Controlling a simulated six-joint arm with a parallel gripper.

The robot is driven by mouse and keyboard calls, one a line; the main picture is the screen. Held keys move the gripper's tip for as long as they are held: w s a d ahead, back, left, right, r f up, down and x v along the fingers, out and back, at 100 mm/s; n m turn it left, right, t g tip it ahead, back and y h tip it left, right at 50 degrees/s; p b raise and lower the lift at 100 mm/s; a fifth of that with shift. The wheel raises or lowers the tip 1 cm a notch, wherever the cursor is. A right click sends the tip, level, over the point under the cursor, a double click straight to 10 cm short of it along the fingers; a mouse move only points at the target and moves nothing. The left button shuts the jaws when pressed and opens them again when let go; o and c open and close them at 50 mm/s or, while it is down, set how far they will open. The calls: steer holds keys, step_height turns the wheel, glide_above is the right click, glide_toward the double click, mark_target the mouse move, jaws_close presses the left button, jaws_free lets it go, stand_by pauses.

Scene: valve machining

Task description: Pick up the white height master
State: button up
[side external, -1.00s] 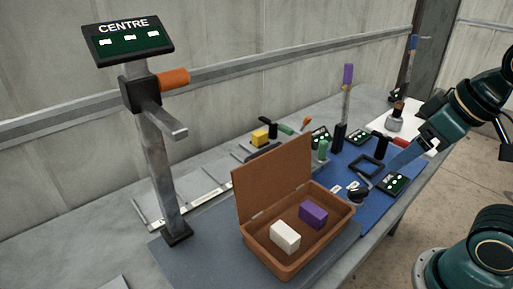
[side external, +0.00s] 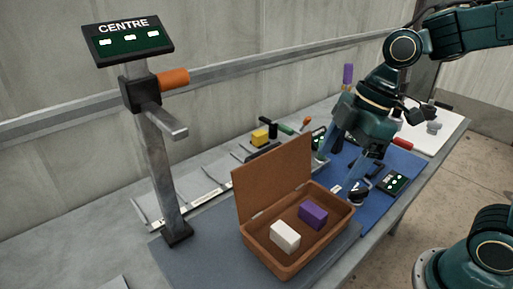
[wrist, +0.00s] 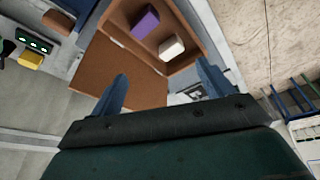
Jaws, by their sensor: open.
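The white height master (side external: 285,235), a white block, lies in the front left part of an open brown box (side external: 282,268). It also shows in the wrist view (wrist: 171,46), near the top, beyond my fingers. A purple block (side external: 313,213) lies beside it in the same box, apart from it. My gripper (side external: 338,178) is open and empty, pointing down over the blue mat behind the box. In the wrist view its two blue fingers (wrist: 163,75) are spread, with the box lid between them.
The box lid (side external: 272,180) stands raised on the box's left-back side. A tall stand with a CENTRE display (side external: 128,39) rises at the left.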

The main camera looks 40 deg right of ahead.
mark_target(286, 230)
steer(key=w+a+f+n+g+y, duration=0.1)
steer(key=w+a+f+n+g, duration=0.1)
steer(key=w+a+f+n, duration=0.1)
steer(key=a+n, duration=0.1)
steer(key=n, duration=0.1)
steer(key=shift+w+f+n, duration=0.15)
steer(key=shift+f+n, duration=0.05)
steer(key=shift+n, duration=0.2)
steer(key=shift+a, duration=0.15)
steer(key=x, duration=0.8)
steer(key=shift+f, duration=0.1)
steer(key=shift+a+f, duration=0.1)
steer(key=shift+f, duration=0.05)
steer(key=shift+f, duration=0.1)
steer(key=shift+x, duration=2.5)
